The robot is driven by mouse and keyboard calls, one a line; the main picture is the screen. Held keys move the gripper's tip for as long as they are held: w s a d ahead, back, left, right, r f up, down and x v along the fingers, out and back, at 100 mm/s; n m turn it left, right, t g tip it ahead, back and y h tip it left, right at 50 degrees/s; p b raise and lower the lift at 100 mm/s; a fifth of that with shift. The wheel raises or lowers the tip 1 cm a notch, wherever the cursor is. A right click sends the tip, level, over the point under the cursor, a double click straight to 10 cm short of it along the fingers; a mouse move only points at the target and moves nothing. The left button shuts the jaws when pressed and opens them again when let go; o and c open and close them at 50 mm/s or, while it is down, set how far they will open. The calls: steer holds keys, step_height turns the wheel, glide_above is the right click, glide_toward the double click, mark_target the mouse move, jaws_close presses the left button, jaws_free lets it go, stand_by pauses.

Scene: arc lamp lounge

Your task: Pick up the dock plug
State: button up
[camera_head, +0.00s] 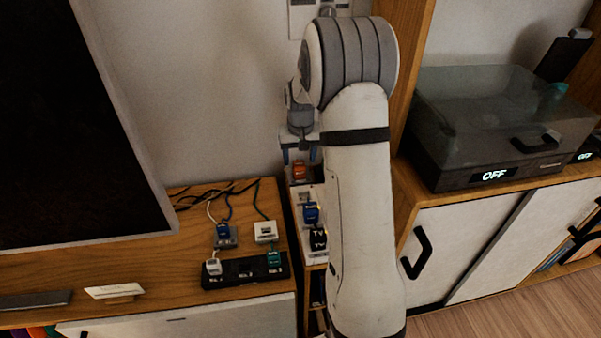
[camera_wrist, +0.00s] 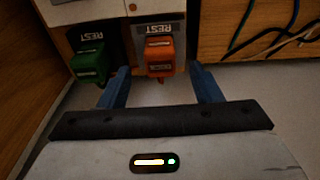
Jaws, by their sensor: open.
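My gripper (camera_head: 299,155) is open above the narrow white-topped strip beside the wall. In the wrist view its two blue fingers (camera_wrist: 161,86) point at an orange plug (camera_wrist: 160,57), one on each side, and hold nothing. The orange plug sits on a pad marked REST; it also shows just below the fingers in the head view (camera_head: 299,170). A green plug (camera_wrist: 90,62) sits on another REST pad to its left. I cannot read which plug is labelled dock. A blue plug (camera_head: 311,213) and a black TV plug (camera_head: 318,239) stand nearer on the strip.
A black power strip (camera_head: 245,274) on the wooden cabinet holds a white plug (camera_head: 213,266) and a teal plug (camera_head: 273,259). Another blue plug (camera_head: 222,231) and loose cables lie behind it. A large screen (camera_head: 60,130) is left; a clear-lidded box (camera_head: 490,178) is right.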

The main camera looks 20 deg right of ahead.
mark_target(299, 164)
steer(key=f+b, duration=0.1)
steer(key=f, duration=0.3)
steer(key=shift+w+f, duration=0.2)
steer(key=shift+r, duration=0.1)
steer(key=c, duration=1.1)
